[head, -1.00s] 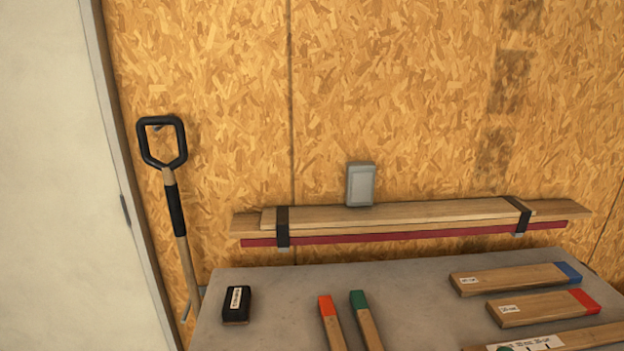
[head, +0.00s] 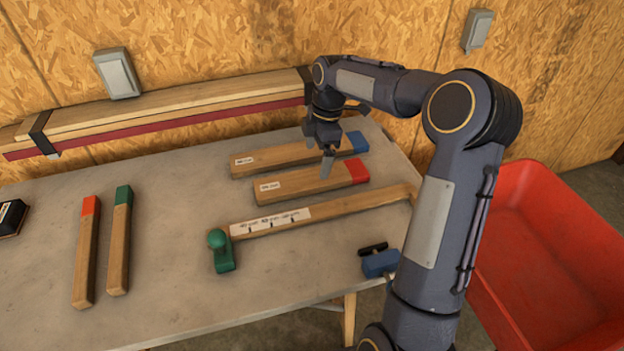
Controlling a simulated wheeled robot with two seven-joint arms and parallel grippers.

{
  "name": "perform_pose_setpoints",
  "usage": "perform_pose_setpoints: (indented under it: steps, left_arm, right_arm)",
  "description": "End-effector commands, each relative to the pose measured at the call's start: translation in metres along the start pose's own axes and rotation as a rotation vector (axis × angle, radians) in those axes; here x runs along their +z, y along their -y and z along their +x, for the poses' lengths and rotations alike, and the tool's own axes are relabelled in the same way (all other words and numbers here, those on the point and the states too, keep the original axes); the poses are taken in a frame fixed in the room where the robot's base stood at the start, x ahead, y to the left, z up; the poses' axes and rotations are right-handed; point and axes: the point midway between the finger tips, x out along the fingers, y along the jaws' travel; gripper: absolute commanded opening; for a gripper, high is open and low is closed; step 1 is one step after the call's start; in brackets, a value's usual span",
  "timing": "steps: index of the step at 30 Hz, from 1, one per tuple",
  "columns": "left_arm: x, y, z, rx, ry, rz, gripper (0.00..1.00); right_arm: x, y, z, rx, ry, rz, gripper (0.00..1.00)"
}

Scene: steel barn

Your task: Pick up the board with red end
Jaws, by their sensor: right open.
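A wooden board with a red end (head: 305,184) and a small white label lies flat on the grey table, its red end to the right. My right gripper (head: 327,166) points down at this board, near its red end, with its jaws open and empty. I cannot tell how far above the board the fingertips are. A narrower wooden piece with an orange-red tip (head: 87,253) lies at the left of the table. My left gripper is not in view.
A blue-ended board (head: 285,158) lies close behind, a green-tipped piece (head: 119,250) at left. In front lies a marked wooden strip (head: 345,206) with a green stop (head: 221,251); a blue tool (head: 380,263) is nearby. A red bin (head: 545,260) stands right of the table (head: 170,315).

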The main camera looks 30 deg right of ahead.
Motion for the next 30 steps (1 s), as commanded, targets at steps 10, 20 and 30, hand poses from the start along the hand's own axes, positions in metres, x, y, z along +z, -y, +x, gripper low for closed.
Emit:
perform_pose_setpoints:
  steps: [10, 20, 30]
  left_arm:
    - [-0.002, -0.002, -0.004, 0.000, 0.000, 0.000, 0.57]
    - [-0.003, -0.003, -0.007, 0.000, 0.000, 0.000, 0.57]
    - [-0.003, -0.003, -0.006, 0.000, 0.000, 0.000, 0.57]
  right_arm:
    - [0.001, -0.005, 0.041, -0.006, 0.000, -0.007, 0.94]
    - [0.002, -0.009, 0.076, -0.002, 0.000, -0.006, 0.94]
    - [0.002, -0.009, 0.076, -0.001, 0.000, -0.006, 0.74]
